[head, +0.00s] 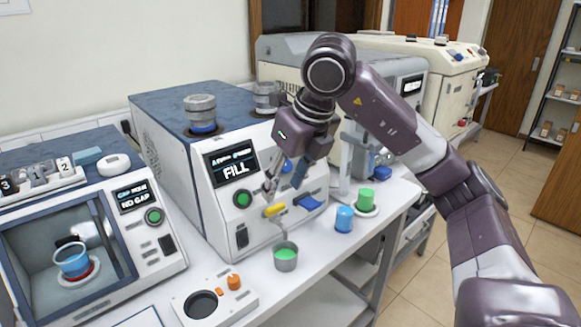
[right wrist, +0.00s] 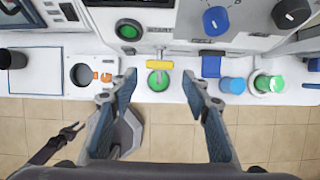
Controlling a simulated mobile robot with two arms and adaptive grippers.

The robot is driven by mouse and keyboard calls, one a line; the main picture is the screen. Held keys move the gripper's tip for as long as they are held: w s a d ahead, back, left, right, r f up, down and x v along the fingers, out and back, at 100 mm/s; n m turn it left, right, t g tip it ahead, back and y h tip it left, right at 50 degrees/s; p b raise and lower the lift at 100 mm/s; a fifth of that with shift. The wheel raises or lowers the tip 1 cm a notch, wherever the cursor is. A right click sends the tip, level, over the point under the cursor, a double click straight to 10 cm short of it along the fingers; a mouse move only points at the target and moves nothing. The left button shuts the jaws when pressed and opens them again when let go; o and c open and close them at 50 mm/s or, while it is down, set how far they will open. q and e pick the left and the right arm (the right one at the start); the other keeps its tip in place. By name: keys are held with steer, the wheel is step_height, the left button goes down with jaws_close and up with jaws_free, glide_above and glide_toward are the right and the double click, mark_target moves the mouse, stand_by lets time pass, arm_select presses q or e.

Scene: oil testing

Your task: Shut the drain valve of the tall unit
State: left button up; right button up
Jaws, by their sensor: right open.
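The tall unit (head: 180,150) is the white and blue box whose screen reads FILL. Its drain valve has a yellow handle (head: 275,210), low on the front, lying crosswise; it also shows in the right wrist view (right wrist: 158,65). A metal cup (head: 286,264) with green liquid stands below the valve. My right gripper (right wrist: 159,84) is open and empty, its fingertips in front of the unit and apart on either side of the handle in the right wrist view. What looks like my left gripper (right wrist: 71,131) shows small over the floor; its jaws are unclear.
A blue cup (head: 344,219) and a green cup (head: 365,200) on a white saucer stand right of the valve. A white block with orange knobs (head: 215,300) lies left of the metal cup. A blue lever (head: 309,203) sits close right of the handle.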

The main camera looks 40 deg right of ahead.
steer(key=v, duration=0.6)
stand_by(0.7)
